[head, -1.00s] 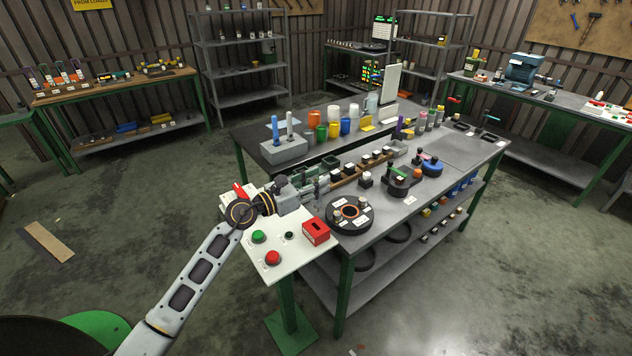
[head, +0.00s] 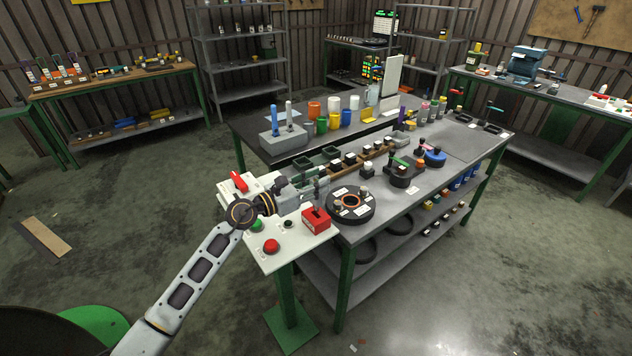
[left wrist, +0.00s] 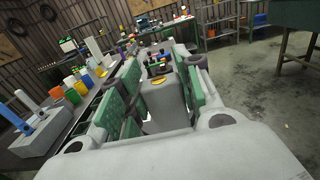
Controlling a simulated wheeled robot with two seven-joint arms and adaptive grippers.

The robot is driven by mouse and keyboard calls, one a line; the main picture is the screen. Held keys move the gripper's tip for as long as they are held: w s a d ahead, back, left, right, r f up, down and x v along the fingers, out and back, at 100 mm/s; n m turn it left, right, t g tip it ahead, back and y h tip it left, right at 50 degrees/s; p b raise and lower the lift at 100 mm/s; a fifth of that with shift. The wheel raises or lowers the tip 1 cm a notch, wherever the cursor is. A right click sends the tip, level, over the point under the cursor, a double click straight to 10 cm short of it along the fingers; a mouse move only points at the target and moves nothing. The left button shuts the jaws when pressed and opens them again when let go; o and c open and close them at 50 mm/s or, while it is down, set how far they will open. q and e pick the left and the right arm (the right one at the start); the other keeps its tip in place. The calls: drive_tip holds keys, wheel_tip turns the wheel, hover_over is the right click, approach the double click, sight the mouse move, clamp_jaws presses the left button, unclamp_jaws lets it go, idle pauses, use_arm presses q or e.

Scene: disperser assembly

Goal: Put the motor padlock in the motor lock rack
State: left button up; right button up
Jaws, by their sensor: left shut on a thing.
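My left gripper (head: 318,188) is over the near left end of the long workbench, just behind the white control panel. A row of small coloured items with white labels (head: 57,74) stands on the far left bench. I cannot make out for sure which item is the motor lock rack. My right gripper is not in view.
The white panel (head: 290,255) carries a red handle (head: 239,181), a green button (head: 256,225), a red button (head: 271,246) and a red box (head: 316,219). A black disc (head: 350,204) lies close to the gripper. Coloured cups stand behind.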

use_arm(q)
drive_tip(key=shift+f, duration=0.2)
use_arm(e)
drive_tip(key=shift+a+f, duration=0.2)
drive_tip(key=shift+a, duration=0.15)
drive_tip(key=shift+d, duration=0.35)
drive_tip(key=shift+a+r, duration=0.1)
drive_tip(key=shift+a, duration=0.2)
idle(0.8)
use_arm(q)
drive_tip(key=shift+f+b, duration=0.35)
drive_tip(key=shift+f, duration=0.05)
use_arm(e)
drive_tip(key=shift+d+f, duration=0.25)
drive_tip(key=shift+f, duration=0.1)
use_arm(q)
drive_tip(key=shift+f+b, duration=0.65)
drive_tip(key=shift+f, duration=0.1)
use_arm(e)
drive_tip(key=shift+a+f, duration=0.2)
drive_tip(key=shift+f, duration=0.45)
use_arm(q)
drive_tip(key=shift+f+b, duration=0.65)
drive_tip(key=shift+f, duration=0.1)
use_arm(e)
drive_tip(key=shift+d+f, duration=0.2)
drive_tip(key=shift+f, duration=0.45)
